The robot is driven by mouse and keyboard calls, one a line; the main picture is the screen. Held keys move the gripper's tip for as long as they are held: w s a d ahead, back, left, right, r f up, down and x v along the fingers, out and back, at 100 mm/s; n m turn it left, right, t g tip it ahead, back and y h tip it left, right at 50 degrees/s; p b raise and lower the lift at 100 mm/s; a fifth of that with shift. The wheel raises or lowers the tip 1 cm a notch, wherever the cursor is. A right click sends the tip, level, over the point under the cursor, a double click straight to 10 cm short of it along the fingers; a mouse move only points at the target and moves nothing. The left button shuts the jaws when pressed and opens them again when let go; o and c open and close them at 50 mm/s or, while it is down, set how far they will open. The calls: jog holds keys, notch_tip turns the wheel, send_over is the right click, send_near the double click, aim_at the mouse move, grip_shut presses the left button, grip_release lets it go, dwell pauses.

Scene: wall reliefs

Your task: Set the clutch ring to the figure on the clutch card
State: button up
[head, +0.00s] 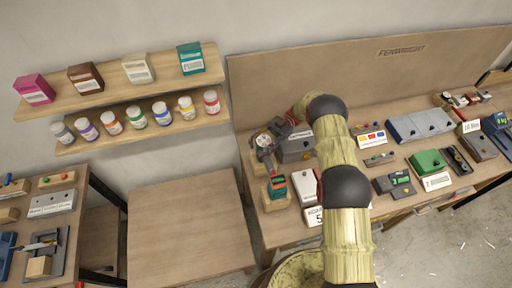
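A small upright tool in teal, dark grey and orange-red (277,186), which looks like a drill, stands on a wooden block at the left end of the long bench. A round grey part (263,141) shows at its top, and I cannot make out a clutch ring or its figure. My gripper (268,146) is at the top of this tool, and its fingers are too small and blurred to tell open from shut. A white card (314,216) at the front edge shows "BOAR" and a large "5". My arm hides its right part. I cannot tell whether it is the clutch card.
A grey box (296,148) with a label and a white box (305,187) stand close to the tool. The low table (185,225) is bare. Shelves (130,125) hold bottles and boxes.

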jog(key=o, duration=0.5)
jog(key=b, duration=0.3)
jog(key=shift+w+f+b, duration=0.2)
jog(key=shift+b, duration=0.1)
jog(key=b, duration=0.3)
jog(key=shift+w+m+t+y, duration=0.15)
jog(key=shift+m+t+y, duration=0.15)
jog(key=shift+t, duration=0.1)
jog(key=m+t+y+b, duration=0.1)
jog(key=b, duration=0.9)
jog(key=shift+a+t, duration=0.2)
jog(key=shift+t, duration=0.2)
jog(key=shift+m+t+y+b, duration=0.3)
jog(key=shift+m+t+b, duration=0.15)
jog(key=shift+b, duration=0.8)
